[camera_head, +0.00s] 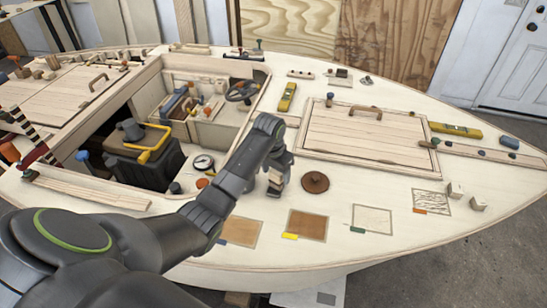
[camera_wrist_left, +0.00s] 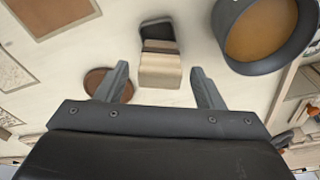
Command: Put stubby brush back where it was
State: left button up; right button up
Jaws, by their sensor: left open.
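A small block-like piece, which looks like the stubby brush (camera_wrist_left: 160,68), has a light wooden near end, a brown band and a dark far end. In the head view the brush (camera_head: 275,183) shows partly, just below my left gripper (camera_head: 280,168) on the pale deck. In the wrist view my left gripper (camera_wrist_left: 161,82) is open, with one finger on each side of the brush's near end and gaps between. I cannot tell how far the fingers are above the deck. My right gripper is not in view.
A brown disc (camera_head: 315,182) lies right of the brush. Brown patches (camera_head: 306,225) and outlined patches (camera_head: 372,219) mark the front deck. A hatch (camera_head: 365,133) lies behind. The open cockpit (camera_head: 205,100) is left. A dark ring with an orange-brown inside (camera_wrist_left: 264,30) is close in the wrist view.

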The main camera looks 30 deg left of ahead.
pick_arm(q)
notch_tip(320, 180, up, 10)
jog(key=s, duration=0.1)
jog(key=shift+s, duration=0.3)
jog(key=shift+s+a, duration=0.1)
